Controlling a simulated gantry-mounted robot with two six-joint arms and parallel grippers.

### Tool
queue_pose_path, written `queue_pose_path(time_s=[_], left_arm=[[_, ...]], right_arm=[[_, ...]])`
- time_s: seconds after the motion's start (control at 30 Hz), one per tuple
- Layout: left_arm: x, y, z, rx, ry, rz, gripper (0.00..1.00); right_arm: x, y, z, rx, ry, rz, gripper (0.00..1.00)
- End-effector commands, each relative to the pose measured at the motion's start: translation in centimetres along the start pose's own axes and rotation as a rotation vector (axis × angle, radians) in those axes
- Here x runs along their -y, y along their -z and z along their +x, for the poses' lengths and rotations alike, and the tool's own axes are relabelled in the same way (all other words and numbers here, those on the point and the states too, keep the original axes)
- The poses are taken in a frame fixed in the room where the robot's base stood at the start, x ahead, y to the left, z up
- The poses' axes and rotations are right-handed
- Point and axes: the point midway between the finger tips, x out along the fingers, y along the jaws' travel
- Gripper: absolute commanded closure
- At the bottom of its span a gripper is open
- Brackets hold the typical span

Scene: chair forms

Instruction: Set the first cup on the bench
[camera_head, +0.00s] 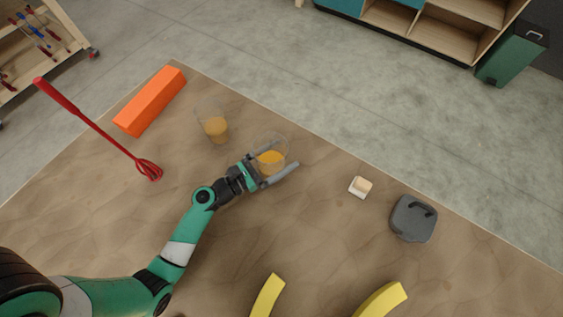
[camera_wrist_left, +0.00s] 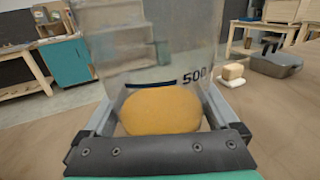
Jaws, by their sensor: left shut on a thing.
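A clear cup (camera_head: 271,157) with orange liquid is between the fingers of my left gripper (camera_head: 274,165), which is shut on it. In the left wrist view the cup (camera_wrist_left: 160,55) fills the middle, with a "500" mark on its wall and the orange contents low inside. A second clear cup (camera_head: 214,126) with orange liquid stands just to the left on the brown bench (camera_head: 330,240). I cannot tell whether the held cup touches the bench. My right gripper is not in view.
An orange block (camera_head: 150,101) and a red whisk-like tool (camera_head: 95,128) lie at the left. A small cream block (camera_head: 361,186), a dark grey case (camera_head: 413,219) and yellow curved pieces (camera_head: 267,296) are on the bench. Bare bench lies between them.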

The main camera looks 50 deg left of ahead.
Motion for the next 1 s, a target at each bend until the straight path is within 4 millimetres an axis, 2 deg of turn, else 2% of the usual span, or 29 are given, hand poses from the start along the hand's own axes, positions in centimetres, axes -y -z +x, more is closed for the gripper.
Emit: queue_pose_path(time_s=[0.17, 0.4, 0.77, 0.8, 0.83, 1.0], left_arm=[[-0.2, 0.2, 0.3, 0.003, 0.0, 0.001, 0.38], [-0.7, 4.2, 0.8, 0.001, 0.0, -0.002, 0.38], [-0.6, 4.4, 0.8, 0.002, 0.0, 0.001, 0.38], [-0.6, 4.5, 0.8, 0.0, 0.0, 0.0, 0.05], [-0.6, 4.4, 0.8, 0.0, 0.0, 0.0, 0.0], [-0.6, 4.3, 0.8, 0.0, 0.0, 0.0, 0.0]], right_arm=[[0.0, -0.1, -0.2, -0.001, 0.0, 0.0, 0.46], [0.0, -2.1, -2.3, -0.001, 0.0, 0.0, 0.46], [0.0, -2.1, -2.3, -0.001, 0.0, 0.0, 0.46], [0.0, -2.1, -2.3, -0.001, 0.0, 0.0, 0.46], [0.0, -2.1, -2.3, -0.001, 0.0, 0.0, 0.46], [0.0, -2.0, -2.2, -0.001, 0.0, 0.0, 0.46]])
